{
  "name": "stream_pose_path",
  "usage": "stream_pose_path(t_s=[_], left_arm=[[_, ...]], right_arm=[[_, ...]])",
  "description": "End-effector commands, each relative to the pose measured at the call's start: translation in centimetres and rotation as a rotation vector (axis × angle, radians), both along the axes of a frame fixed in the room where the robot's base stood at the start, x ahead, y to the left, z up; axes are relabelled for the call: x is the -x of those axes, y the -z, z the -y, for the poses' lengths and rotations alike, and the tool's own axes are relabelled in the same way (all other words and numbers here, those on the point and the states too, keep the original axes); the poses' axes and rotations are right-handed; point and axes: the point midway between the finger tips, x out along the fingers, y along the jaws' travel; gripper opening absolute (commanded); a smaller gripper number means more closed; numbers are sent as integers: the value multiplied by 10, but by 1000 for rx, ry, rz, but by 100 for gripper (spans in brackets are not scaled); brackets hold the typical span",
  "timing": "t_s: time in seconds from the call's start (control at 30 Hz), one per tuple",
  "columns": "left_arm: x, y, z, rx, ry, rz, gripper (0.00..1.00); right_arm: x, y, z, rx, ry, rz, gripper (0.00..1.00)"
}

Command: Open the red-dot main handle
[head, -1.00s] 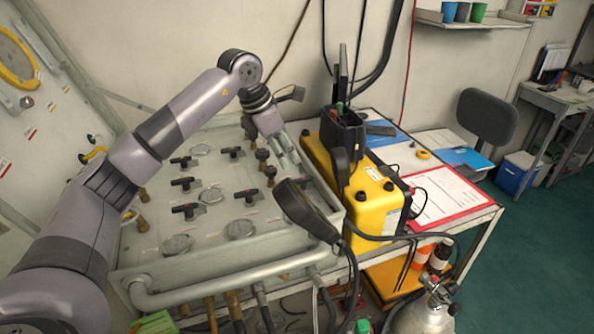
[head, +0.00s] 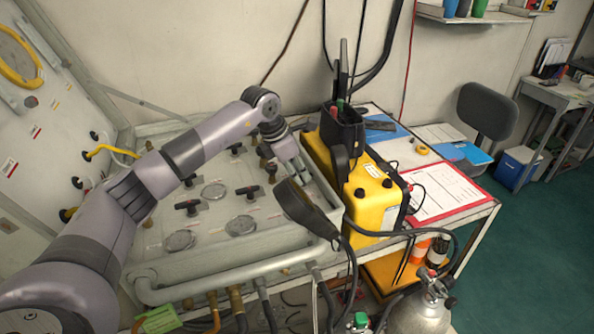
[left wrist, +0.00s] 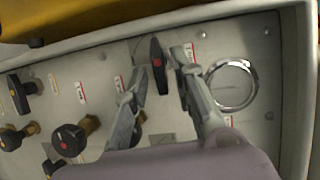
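A black handle with a red dot (left wrist: 157,63) stands on the grey panel in the left wrist view. My left gripper (left wrist: 160,68) is open, with one finger on each side of this handle. A gap shows between the handle and each finger; I cannot tell whether either touches. In the head view my left gripper (head: 298,172) points down at the right part of the panel (head: 215,215), and the handle there is hidden. My right gripper is not in view.
Other black handles (head: 248,192) and round gauges (head: 241,226) cover the panel. A round gauge ring (left wrist: 232,84) is close beside the right finger. A black handset (head: 305,208) lies at the panel's right edge, and a yellow box (head: 374,205) stands beside it.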

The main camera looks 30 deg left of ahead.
Motion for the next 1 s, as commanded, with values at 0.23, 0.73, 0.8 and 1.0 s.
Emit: stream_pose_path(t_s=[0.23,0.73,0.8,1.0], left_arm=[[0,0,0,0,0,0,5],[0,-1,0,-1,-8,1,0],[0,-1,0,-2,-21,1,0],[1,0,1,-1,-106,2,0]], right_arm=[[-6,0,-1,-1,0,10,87],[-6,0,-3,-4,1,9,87],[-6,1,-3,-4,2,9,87],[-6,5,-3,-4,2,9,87]])
